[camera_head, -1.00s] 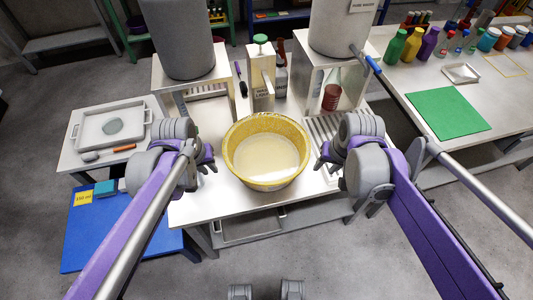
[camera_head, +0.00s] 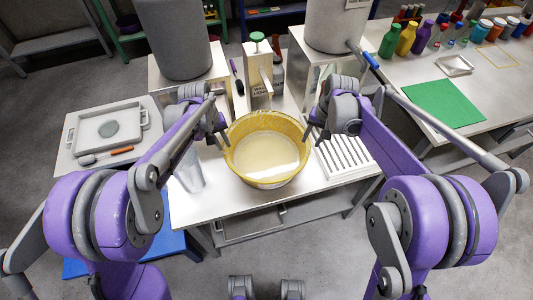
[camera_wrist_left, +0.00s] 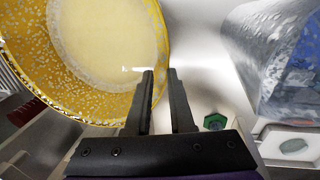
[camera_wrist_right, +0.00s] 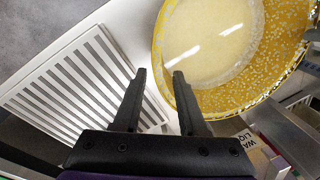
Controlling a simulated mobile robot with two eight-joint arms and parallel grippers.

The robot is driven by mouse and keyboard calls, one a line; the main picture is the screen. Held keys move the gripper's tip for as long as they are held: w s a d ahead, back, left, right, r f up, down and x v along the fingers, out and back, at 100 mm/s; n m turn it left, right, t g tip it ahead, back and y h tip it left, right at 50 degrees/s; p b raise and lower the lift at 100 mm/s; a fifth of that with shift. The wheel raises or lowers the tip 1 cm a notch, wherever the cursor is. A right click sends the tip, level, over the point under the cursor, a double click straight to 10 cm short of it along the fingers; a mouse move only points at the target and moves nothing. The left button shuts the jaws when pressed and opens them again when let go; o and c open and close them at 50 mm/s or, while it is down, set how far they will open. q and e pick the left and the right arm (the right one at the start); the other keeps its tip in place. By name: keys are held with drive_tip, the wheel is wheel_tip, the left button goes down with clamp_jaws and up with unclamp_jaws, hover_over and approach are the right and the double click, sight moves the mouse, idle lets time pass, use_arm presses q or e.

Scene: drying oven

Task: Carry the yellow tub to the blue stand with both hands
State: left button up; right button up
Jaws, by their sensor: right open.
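The yellow tub (camera_head: 236,160) stands upright on the white table, holding pale liquid. My left gripper (camera_head: 222,137) is at its left rim. In the left wrist view, the left fingers (camera_wrist_left: 161,72) are a narrow gap apart, overlapping the tub's edge (camera_wrist_left: 105,105); whether they touch it is unclear. My right gripper (camera_head: 308,135) is at the right rim, open. In the right wrist view, the right fingers (camera_wrist_right: 159,72) are apart, with the tub (camera_wrist_right: 235,95) close by. The low blue stand (camera_head: 75,268) is at lower left, mostly hidden by my left arm.
A clear vessel (camera_head: 188,172) stands left of the tub. A slotted rack (camera_head: 345,157) lies to its right. A pump dispenser (camera_head: 258,70) and metal stands with large grey cylinders (camera_head: 172,40) are behind. A side table holds a grey tray (camera_head: 85,122).

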sight(303, 154)
use_arm(q)
drive_tip(key=f, duration=0.3)
drive_tip(key=d+f, duration=0.1)
drive_tip(key=f, duration=0.6)
drive_tip(key=shift+w+d+f, duration=0.15)
drive_tip(key=shift+w+d, duration=0.15)
drive_tip(key=shift+d, duration=0.1)
use_arm(e)
drive_tip(key=f, duration=0.3)
drive_tip(key=a+f, duration=0.1)
drive_tip(key=f, duration=0.6)
drive_tip(key=shift+w+a+f, duration=0.15)
drive_tip(key=shift+w+a, duration=0.15)
drive_tip(key=shift+a, duration=0.05)
use_arm(q)
drive_tip(key=shift+c, duration=0.3)
use_arm(e)
drive_tip(key=shift+c, duration=0.3)
use_arm(q)
drive_tip(key=shift+c, duration=1.2)
use_arm(e)
drive_tip(key=shift+c, duration=1.2)
use_arm(q)
clamp_jaws()
use_arm(e)
clamp_jaws()
use_arm(q)
drive_tip(key=shift+a, duration=0.1)
